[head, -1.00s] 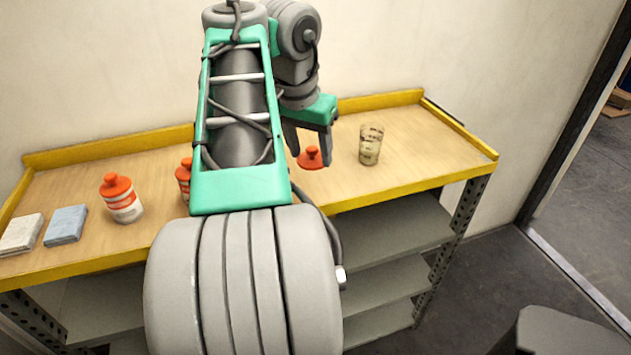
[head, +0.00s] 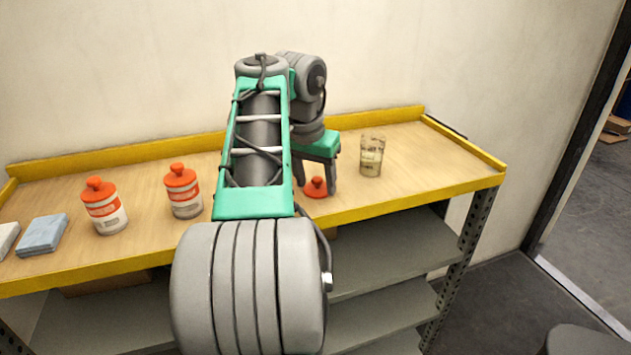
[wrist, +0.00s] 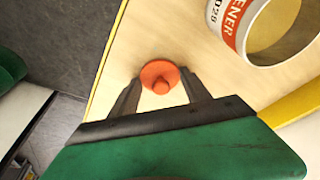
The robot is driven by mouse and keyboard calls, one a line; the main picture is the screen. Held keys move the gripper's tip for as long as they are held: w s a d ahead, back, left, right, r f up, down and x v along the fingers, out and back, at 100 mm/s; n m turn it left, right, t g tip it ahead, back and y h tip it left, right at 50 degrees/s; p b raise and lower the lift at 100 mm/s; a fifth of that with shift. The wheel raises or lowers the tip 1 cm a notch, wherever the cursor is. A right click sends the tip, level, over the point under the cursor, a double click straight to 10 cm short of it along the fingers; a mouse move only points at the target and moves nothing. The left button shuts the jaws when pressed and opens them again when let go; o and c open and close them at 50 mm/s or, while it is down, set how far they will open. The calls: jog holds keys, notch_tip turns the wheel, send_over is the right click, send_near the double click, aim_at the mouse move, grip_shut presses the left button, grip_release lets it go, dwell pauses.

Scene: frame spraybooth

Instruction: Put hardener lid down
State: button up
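The orange hardener lid (head: 317,187), a disc with a round knob, is between the two fingers of my gripper (head: 316,186), at or very close to the bench top near its front edge. In the wrist view the lid (wrist: 158,80) sits between the fingertips, which appear to meet its rim on both sides. An open white can (wrist: 232,28) with an orange label reading "ENER" stands near the lid. In the head view I do not see this open can; my arm may hide it.
Two orange-lidded cans (head: 105,207) (head: 184,192) stand left of my arm, beside a blue folded cloth (head: 42,235). A stained clear cup (head: 371,157) stands right of my gripper. The wooden bench (head: 425,160) has a raised yellow back rail and is clear right of the cup.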

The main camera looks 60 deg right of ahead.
jog(key=o, duration=0.4)
jog(key=shift+c, duration=0.2)
jog(key=p+v, duration=1)
jog(key=v, duration=0.2)
jog(key=shift+r, duration=0.2)
